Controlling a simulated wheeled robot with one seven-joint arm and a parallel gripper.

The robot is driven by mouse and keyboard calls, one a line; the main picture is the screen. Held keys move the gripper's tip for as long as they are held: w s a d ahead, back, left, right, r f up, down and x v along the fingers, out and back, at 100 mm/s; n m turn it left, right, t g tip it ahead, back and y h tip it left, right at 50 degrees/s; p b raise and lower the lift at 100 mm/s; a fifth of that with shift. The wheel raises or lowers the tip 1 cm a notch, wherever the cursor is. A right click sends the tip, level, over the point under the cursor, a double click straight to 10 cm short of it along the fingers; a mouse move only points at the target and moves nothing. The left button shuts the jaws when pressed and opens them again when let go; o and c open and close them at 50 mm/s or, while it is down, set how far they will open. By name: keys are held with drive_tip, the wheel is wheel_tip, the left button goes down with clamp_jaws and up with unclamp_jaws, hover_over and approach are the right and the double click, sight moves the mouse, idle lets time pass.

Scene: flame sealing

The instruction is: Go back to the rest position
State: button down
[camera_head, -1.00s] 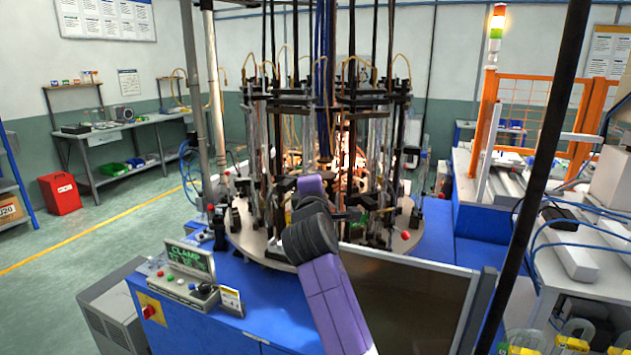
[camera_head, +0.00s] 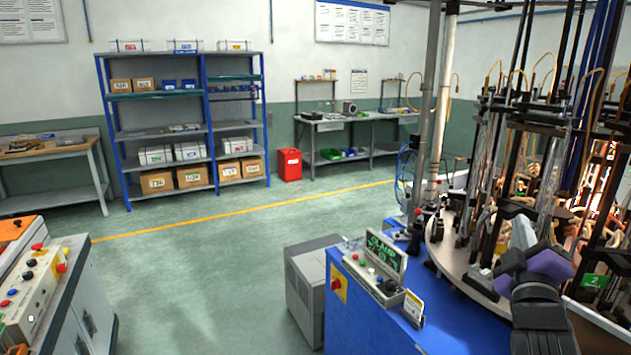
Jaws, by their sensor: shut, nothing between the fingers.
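My arm, with dark and purple links, shows at the lower right, in front of the round machine platform (camera_head: 450,262). My gripper's fingers do not show; the arm links or the frame edge hide them. The sealing machine (camera_head: 545,150), with tall dark rods, glass tubes and yellow hoses, fills the right side. Orange glow shows among its rods. The blue machine base (camera_head: 370,325) carries a control box (camera_head: 385,270) with a green lit display. Whether the arm touches the machine cannot be told.
Left of the base stands a grey cabinet (camera_head: 312,285). Green floor (camera_head: 210,280) lies open in the middle. A control desk (camera_head: 45,285) stands at left front. Shelving (camera_head: 265,115), a red bin (camera_head: 288,164) and workbenches (camera_head: 345,120) line the back wall.

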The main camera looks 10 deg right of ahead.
drive_tip(key=s+a+f+m+t+y, duration=0.2)
drive_tip(key=s+a+f+m+y, duration=0.3)
drive_tip(key=s+a+f, duration=1.1)
drive_tip(key=s+a+f+g+y, duration=0.2)
drive_tip(key=s, duration=0.7)
drive_tip(key=s+a+f+g+y, duration=0.1)
drive_tip(key=s+a+f, duration=0.2)
drive_tip(key=s, duration=0.6)
drive_tip(key=s+a+f+m+g+y, duration=0.1)
drive_tip(key=s+a+f+g+y, duration=0.1)
drive_tip(key=s, duration=0.8)
drive_tip(key=shift+a+f+g+y, duration=0.3)
drive_tip(key=shift+a+f, duration=0.25)
drive_tip(key=shift+a, duration=0.2)
